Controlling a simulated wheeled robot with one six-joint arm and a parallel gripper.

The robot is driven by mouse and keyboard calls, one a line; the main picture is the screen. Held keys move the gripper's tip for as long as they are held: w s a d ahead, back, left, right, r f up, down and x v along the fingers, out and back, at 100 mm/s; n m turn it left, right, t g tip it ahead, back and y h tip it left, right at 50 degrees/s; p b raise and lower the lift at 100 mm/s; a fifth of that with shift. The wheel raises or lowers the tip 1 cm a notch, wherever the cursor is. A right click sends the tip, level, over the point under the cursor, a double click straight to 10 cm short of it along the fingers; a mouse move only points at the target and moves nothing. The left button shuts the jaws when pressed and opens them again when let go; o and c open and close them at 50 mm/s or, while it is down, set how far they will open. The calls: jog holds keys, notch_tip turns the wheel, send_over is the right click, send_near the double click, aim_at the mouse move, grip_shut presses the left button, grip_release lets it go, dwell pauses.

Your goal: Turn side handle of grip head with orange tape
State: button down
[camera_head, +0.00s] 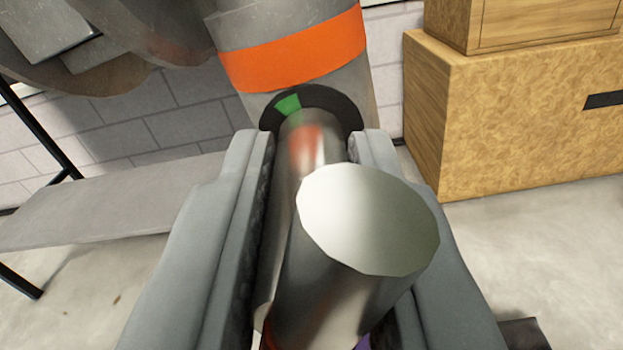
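The grip head (260,20) is a grey metal cylinder with a band of orange tape (293,52) around it, at the top centre. Below the tape a black ring (345,108) with a green mark (288,104) surrounds the base of the side handle. The side handle (330,290) is a shiny metal shaft with a thick round bar whose pale flat end faces the camera. My gripper (312,150) has one grey finger on each side of the shaft. Both pads fit close against it, so the gripper appears shut on the handle. The thick bar hides part of the right finger.
Another large grey metal part (120,30) hangs at the upper left. A grey shelf (110,205) with black legs stands below it. Wooden boxes (520,130) stand at the right by the brick wall (110,130). Pale floor shows at the lower left and right.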

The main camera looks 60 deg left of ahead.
jog(key=shift+m, duration=0.4)
jog(key=m, duration=0.5)
jog(key=shift+m, duration=0.3)
jog(key=m, duration=1)
jog(key=shift+m, duration=0.4)
jog(key=m, duration=0.3)
jog(key=shift+m, duration=0.3)
jog(key=m, duration=0.3)
jog(key=shift+m+y, duration=0.3)
jog(key=shift+m, duration=1.8)
